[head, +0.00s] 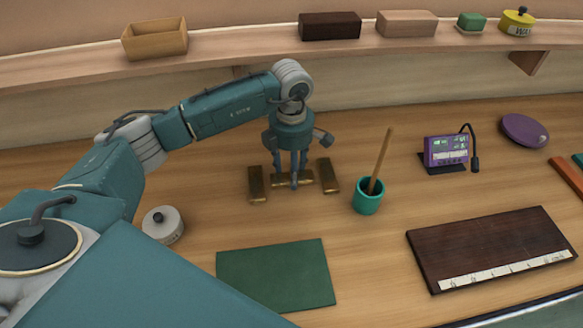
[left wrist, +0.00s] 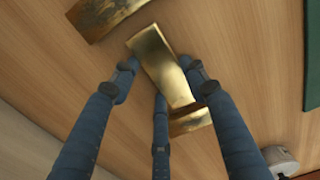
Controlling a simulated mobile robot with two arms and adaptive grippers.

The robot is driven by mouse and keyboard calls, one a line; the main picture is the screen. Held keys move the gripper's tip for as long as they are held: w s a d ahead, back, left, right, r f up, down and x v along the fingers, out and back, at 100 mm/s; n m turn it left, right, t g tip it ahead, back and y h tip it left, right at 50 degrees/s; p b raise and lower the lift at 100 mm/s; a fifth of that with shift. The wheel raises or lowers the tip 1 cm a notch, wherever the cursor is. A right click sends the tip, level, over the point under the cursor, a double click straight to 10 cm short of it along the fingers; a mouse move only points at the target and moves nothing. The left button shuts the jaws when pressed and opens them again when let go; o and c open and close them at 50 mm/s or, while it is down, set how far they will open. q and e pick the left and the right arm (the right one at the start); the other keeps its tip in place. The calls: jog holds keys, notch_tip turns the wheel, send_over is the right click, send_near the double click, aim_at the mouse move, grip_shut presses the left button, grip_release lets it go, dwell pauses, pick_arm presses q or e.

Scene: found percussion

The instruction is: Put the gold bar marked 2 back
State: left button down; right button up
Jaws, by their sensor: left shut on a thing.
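Three gold bars lie close together near the middle of the table in the head view: a left bar (head: 257,184), a middle bar (head: 307,180) set crosswise, and a right bar (head: 328,175). My left gripper (head: 293,178) points down, its fingers shut on the middle bar. In the left wrist view the middle bar (left wrist: 161,62) sits between the fingers. The left bar (left wrist: 190,122) shows below it and the right bar (left wrist: 103,14) at the top left. I cannot read any number on the bars. My right gripper is not in view.
A teal cup (head: 367,203) with a stick stands right of the bars. A green mat (head: 277,275) lies in front; a pale round object (head: 162,225) is to the left. A dark board (head: 490,245) and a purple device (head: 446,149) lie right. A shelf (head: 230,58) with an open wooden box (head: 155,40) runs behind.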

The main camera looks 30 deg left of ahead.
pick_arm(q)
jog(key=shift+f, duration=0.1)
jog(key=c, duration=0.9)
grip_release()
jog(key=shift+c, duration=0.2)
jog(key=shift+r, duration=0.3)
notch_tip(320, 180, up, 12)
jog(key=b, duration=0.2)
